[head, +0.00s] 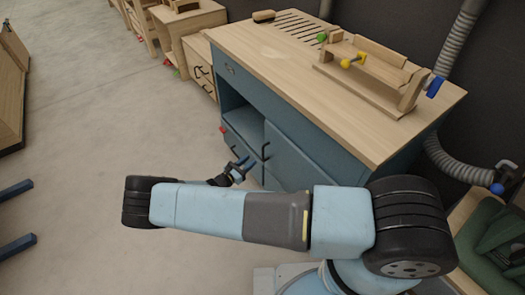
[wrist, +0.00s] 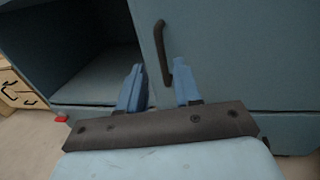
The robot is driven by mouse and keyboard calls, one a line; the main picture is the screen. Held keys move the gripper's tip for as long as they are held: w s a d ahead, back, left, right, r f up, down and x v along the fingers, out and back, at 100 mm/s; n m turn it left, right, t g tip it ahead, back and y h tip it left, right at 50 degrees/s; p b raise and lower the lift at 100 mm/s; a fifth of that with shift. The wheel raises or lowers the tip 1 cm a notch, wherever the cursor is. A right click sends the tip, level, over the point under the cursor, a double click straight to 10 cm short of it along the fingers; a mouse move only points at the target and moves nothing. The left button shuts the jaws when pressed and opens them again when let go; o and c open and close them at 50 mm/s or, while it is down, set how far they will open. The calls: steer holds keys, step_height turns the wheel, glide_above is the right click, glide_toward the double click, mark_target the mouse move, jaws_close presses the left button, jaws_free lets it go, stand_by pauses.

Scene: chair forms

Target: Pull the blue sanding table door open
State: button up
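The blue sanding table has a wooden top (head: 300,75) and a blue body. Its blue door (head: 300,160) sits right of an open compartment (head: 243,120) and looks closed. The door also fills the right of the wrist view (wrist: 240,55). A dark upright bar handle (wrist: 161,50) is near the door's left edge. My gripper (head: 240,166) is in front of the door, low by the handle. In the wrist view my gripper (wrist: 158,75) has its two blue fingers apart, with the handle's lower end between or just beyond the tips. Contact cannot be told.
A wooden jig (head: 370,75) with coloured knobs stands on the table top. Wooden cabinets (head: 190,35) stand behind, at the upper left. A grey hose (head: 455,165) and a crate with green cloth (head: 495,235) are at the right. The floor (head: 90,110) at left is mostly clear.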

glide_above(263, 161)
steer(key=shift+w, duration=0.35)
jaws_close()
stand_by(0.3)
